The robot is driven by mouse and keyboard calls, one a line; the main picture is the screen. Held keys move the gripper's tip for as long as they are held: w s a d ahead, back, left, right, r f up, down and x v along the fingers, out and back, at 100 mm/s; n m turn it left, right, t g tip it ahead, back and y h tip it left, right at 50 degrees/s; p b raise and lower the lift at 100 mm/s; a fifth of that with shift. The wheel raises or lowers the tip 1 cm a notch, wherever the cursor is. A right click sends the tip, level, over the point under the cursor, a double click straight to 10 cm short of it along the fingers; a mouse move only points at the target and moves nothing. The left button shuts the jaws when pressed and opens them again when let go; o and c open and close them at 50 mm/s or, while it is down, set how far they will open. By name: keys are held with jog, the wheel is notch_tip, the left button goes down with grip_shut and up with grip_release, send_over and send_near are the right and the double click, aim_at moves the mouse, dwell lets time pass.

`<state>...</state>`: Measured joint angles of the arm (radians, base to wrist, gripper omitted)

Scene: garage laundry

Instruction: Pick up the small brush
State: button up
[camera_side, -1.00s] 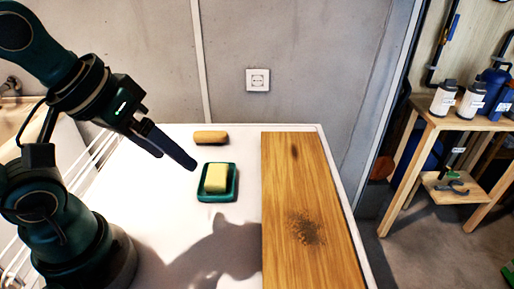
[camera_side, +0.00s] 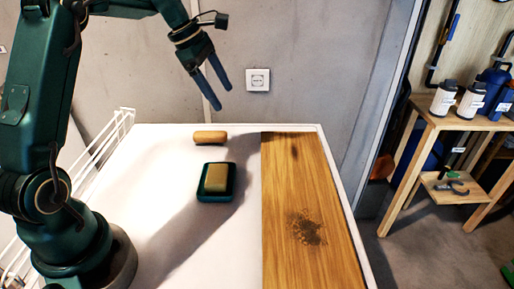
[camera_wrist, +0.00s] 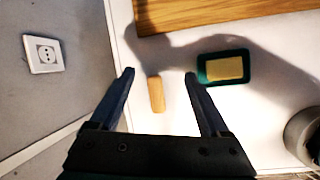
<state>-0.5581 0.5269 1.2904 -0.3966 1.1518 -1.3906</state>
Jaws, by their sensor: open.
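The small brush (camera_side: 210,137) looks like a short tan, rounded block and lies on the white worktop near the back wall. In the wrist view the brush (camera_wrist: 156,94) shows between my two fingers, some way below them. My gripper (camera_side: 219,97) is open and empty, in the air above and behind the brush, its fingers angled downward. My gripper's fingertips (camera_wrist: 159,73) stand wide apart in the wrist view. Bristles on the brush cannot be made out.
A green dish (camera_side: 203,198) with a yellow block (camera_side: 216,176) in it sits just in front of the brush. A wooden board (camera_side: 290,200) with dark specks lies to the right. A wall socket (camera_side: 258,79) is behind. The worktop's front is clear.

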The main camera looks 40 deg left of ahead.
jog(key=n, duration=0.2)
send_over(210, 134)
jog(key=shift+g, duration=0.3)
jog(key=f, duration=0.3)
jog(key=d+f, duration=0.1)
jog(key=f, duration=0.1)
jog(key=shift+w+f, duration=0.15)
jog(key=shift+n+h, duration=0.5)
jog(key=shift+n, duration=0.1)
jog(key=a+f, duration=0.1)
jog(key=s+f, duration=0.1)
jog(key=f, duration=0.1)
jog(key=a+f, duration=0.1)
jog(key=shift+s+a+f, duration=0.2)
jog(key=shift+s+a, duration=0.1)
jog(key=shift+x, duration=2.35)
jog(key=shift+s+a, duration=0.1)
grip_shut()
